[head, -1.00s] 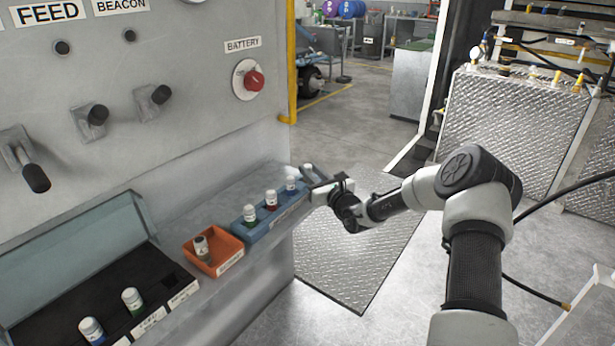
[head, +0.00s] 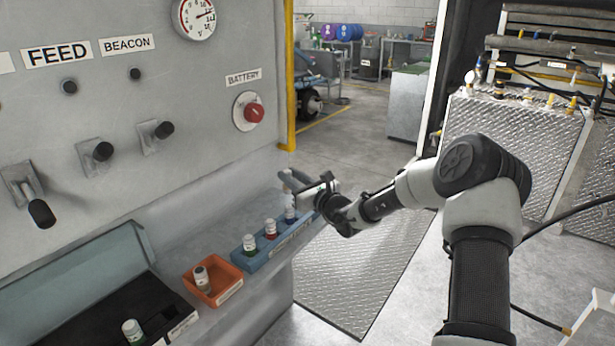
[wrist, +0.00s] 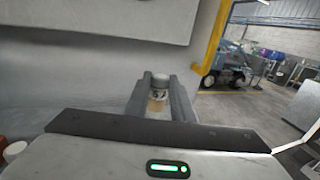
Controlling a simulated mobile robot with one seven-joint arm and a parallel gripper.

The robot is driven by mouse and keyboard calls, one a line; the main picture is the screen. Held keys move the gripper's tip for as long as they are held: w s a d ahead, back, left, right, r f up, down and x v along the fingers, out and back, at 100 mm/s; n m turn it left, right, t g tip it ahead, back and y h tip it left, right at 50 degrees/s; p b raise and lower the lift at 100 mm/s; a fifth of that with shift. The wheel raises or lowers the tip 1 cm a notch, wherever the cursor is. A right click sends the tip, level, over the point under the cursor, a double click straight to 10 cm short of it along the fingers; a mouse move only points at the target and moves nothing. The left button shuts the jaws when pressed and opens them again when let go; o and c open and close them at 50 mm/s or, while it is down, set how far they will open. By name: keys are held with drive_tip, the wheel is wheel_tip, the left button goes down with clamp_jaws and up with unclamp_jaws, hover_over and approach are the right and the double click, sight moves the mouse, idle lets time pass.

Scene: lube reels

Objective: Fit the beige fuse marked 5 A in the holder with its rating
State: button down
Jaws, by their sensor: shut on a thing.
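My gripper (head: 299,183) is above the far end of the blue tray (head: 247,267). In the wrist view, my gripper (wrist: 160,92) is shut on the beige fuse (wrist: 158,104), which stands upright between the fingers. It has a pale cap and a dark mark too small to read. The open black fuse box (head: 95,323) at lower left has white labels on its front edge and a green fuse (head: 132,332) standing in it. The holder ratings cannot be read, and part of the box is cut off by the frame.
The blue tray holds green (head: 249,244), red (head: 270,230) and blue (head: 290,209) fuses. An orange tray (head: 228,290) beside it holds one fuse (head: 201,278). Levers (head: 97,155) and a red battery switch (head: 252,113) stick out from the panel.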

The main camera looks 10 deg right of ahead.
drive_tip(key=s+a+n+g+y+p, duration=0.1)
drive_tip(key=s+a+n+g+y, duration=0.2)
drive_tip(key=s+a, duration=0.45)
drive_tip(key=s+a+n+g+y+p, duration=0.1)
drive_tip(key=s+a+n+g+y, duration=0.3)
drive_tip(key=a, duration=0.6)
drive_tip(key=s+a+n+g+y, duration=0.1)
drive_tip(key=s+a+g, duration=0.3)
drive_tip(key=s, duration=0.6)
drive_tip(key=s+a+n+g+y, duration=0.1)
drive_tip(key=s+a+n+g, duration=0.3)
drive_tip(key=s, duration=0.6)
drive_tip(key=a+p, duration=0.1)
drive_tip(key=a, duration=0.1)
drive_tip(key=shift+a+g+y, duration=0.3)
drive_tip(key=shift+a+g, duration=0.05)
drive_tip(key=shift+g, duration=0.05)
drive_tip(key=shift+w, duration=0.1)
wheel_tip(320, 180, down, 6)
drive_tip(key=b, duration=0.3)
drive_tip(key=shift+r+p, duration=0.1)
drive_tip(key=shift+p, duration=0.4)
drive_tip(key=shift+f+b, duration=1.25)
drive_tip(key=shift+f, duration=0.85)
